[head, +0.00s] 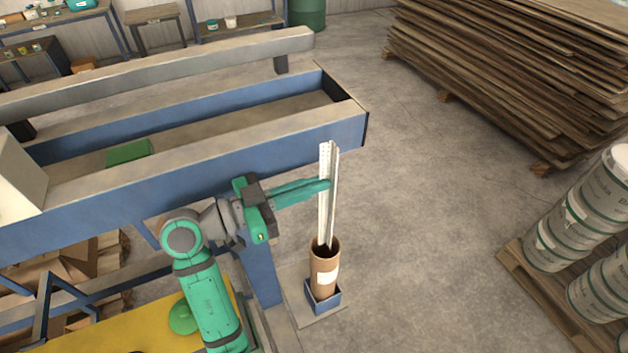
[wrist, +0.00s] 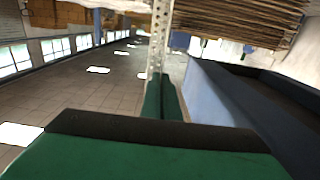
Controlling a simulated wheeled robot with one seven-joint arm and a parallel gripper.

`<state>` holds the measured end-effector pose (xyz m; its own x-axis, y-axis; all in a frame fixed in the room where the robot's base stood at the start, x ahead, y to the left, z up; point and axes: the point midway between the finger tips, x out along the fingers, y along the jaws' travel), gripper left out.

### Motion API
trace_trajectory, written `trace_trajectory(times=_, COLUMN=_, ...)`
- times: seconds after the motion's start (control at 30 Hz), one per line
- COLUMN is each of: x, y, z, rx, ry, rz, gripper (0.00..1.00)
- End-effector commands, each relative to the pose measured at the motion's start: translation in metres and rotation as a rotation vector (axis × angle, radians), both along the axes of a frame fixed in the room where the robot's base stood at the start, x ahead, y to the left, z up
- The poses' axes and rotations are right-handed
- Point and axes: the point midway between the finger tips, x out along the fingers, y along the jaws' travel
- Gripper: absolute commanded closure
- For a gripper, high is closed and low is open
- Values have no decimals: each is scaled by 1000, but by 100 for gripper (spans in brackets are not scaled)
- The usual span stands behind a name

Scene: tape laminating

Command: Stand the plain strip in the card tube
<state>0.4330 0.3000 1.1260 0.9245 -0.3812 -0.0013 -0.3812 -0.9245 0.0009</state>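Stacked boards (head: 510,75) and a pallet of drums (head: 585,225) stand to the right. The concrete floor between is clear.

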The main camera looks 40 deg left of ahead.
Motion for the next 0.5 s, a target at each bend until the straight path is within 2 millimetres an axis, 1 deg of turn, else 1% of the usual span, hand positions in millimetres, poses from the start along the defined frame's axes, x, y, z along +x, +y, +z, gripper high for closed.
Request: trace_trajectory(times=0.5, x=1, y=-1, z=-18, rx=0, ry=-1, rz=-3, gripper=100)
